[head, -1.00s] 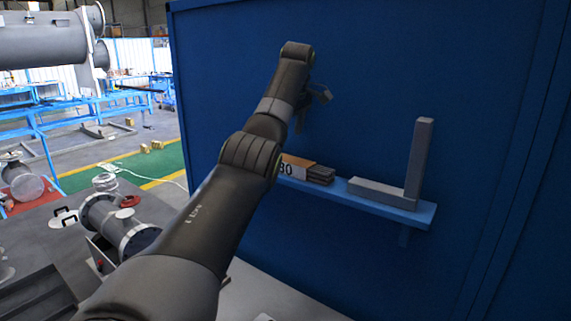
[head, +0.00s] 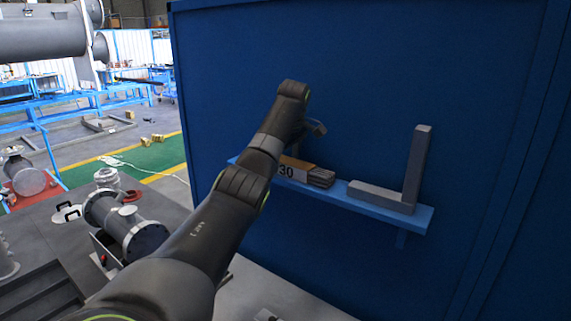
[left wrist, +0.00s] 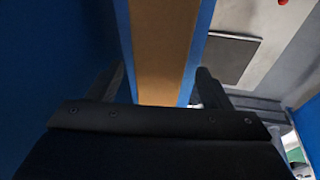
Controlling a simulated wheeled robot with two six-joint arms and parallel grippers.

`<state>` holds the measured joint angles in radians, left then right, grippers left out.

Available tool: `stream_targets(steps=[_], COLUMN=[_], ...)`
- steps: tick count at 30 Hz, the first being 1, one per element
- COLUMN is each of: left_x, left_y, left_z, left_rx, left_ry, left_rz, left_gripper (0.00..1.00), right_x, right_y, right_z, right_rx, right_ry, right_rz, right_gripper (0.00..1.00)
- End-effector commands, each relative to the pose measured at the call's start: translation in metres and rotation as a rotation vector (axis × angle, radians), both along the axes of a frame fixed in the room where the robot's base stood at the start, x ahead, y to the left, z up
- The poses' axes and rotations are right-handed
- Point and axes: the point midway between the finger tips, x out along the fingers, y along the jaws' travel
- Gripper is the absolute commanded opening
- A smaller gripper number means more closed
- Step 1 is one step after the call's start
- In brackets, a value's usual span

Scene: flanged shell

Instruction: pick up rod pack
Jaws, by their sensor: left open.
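The rod pack (head: 307,172) lies on the blue wall shelf. It has a brown and white sleeve marked "30", with grey rod ends showing at its right end. My left arm hides its left part in the head view. In the left wrist view, a tan strip that looks like the pack's top (left wrist: 162,50) runs between my fingers. My left gripper (head: 314,130) is above the pack, partly hidden behind its own wrist. In the left wrist view, its two fingers (left wrist: 160,85) are apart, one on each side of the tan strip. Contact cannot be told.
The blue shelf (head: 385,212) is fixed to a tall blue panel (head: 400,70). A grey L-shaped bracket (head: 385,193) stands on the shelf right of the pack, its upright arm rising. A flanged grey shell (head: 125,225) lies at the lower left.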

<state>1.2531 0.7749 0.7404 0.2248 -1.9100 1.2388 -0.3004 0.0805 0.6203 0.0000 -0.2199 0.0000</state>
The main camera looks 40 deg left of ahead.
Motion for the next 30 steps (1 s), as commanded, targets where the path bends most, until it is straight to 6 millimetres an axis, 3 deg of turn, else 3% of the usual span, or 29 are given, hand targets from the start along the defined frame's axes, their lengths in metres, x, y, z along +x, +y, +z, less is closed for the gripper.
stream_targets(steps=[4, 20, 30], left_x=[0.0003, 0.0001, 0.0005], left_y=[-0.0003, -0.0001, 0.0003], left_z=[-0.0003, 0.0002, 0.0034], left_rx=[0.000, 0.000, 0.002], left_ry=[0.000, 0.000, -0.006], left_rz=[0.000, 0.000, 0.000], left_gripper=[0.72, 0.02, 0.00], right_x=[-0.0003, -0.0006, -0.0005], right_y=[0.0001, 0.0003, 0.0005], right_z=[-0.0006, -0.0007, 0.0000], right_rx=[0.000, 0.000, 0.001], right_ry=[0.001, 0.001, 0.001], right_rz=[0.000, 0.000, 0.000], right_gripper=[0.36, 0.36, 0.36])
